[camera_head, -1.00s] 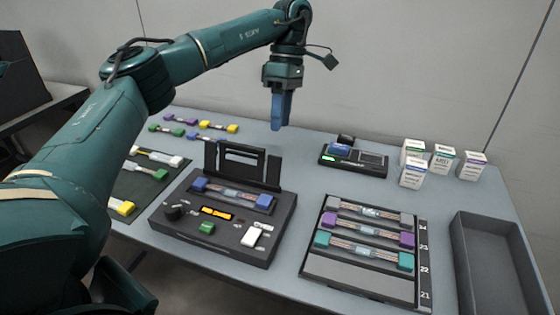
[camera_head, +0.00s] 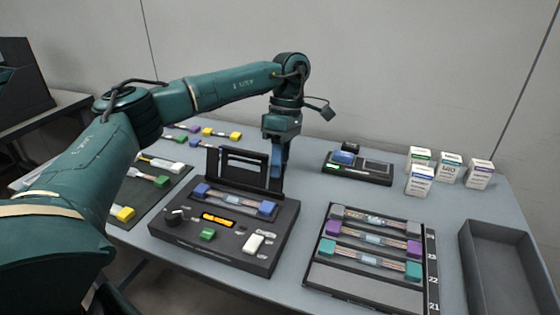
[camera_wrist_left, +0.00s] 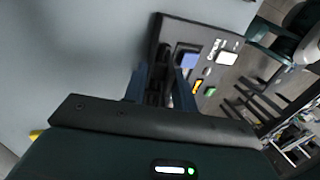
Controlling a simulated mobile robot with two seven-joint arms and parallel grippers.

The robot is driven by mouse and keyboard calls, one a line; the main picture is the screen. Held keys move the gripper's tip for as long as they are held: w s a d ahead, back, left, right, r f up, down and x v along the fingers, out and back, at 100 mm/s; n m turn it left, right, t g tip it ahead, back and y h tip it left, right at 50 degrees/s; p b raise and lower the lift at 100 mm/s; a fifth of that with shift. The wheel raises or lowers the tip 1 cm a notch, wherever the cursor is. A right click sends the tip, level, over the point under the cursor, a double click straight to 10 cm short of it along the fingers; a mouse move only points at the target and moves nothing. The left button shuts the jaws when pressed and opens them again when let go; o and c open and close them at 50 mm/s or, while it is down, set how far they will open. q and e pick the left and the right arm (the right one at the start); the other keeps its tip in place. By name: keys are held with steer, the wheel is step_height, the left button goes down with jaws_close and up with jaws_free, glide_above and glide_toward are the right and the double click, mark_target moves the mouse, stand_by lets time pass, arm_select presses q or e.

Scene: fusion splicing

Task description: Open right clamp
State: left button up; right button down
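The dark fusion splicer (camera_head: 282,228) sits on the table with its black frame-like lid (camera_head: 240,168) standing up at its back. A fibre lies across its top between a left blue block (camera_head: 201,190) and a right blue block (camera_head: 267,208). My left gripper (camera_head: 279,165) points down at the right end of the raised lid, behind the right blue block. In the left wrist view its fingers (camera_wrist_left: 160,82) stand apart with a dark part between them; contact cannot be told. The right blue block (camera_wrist_left: 188,60) shows just beyond them. The right clamp's exact state is unclear. My right gripper is out of view.
A tray (camera_head: 360,287) with several fibre pieces lies right of the splicer, beside an empty grey bin (camera_head: 500,265). A small black device (camera_head: 374,172) and several white boxes (camera_head: 419,181) stand behind. A dark mat (camera_head: 140,205) with more connectors lies left.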

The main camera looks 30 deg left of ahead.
arm_select(q)
jaws_close()
steer(key=t, duration=0.1)
steer(key=s+t+b, duration=0.1)
steer(key=shift+s+d+r+t+y, duration=0.1)
steer(key=shift+s+d+t+y, duration=0.05)
steer(key=shift+t+y, duration=0.15)
steer(key=shift+s+d+r+t+b, duration=0.15)
steer(key=shift+s+t+b, duration=0.15)
steer(key=shift+t+b, duration=0.3)
steer(key=shift+s+r, duration=0.1)
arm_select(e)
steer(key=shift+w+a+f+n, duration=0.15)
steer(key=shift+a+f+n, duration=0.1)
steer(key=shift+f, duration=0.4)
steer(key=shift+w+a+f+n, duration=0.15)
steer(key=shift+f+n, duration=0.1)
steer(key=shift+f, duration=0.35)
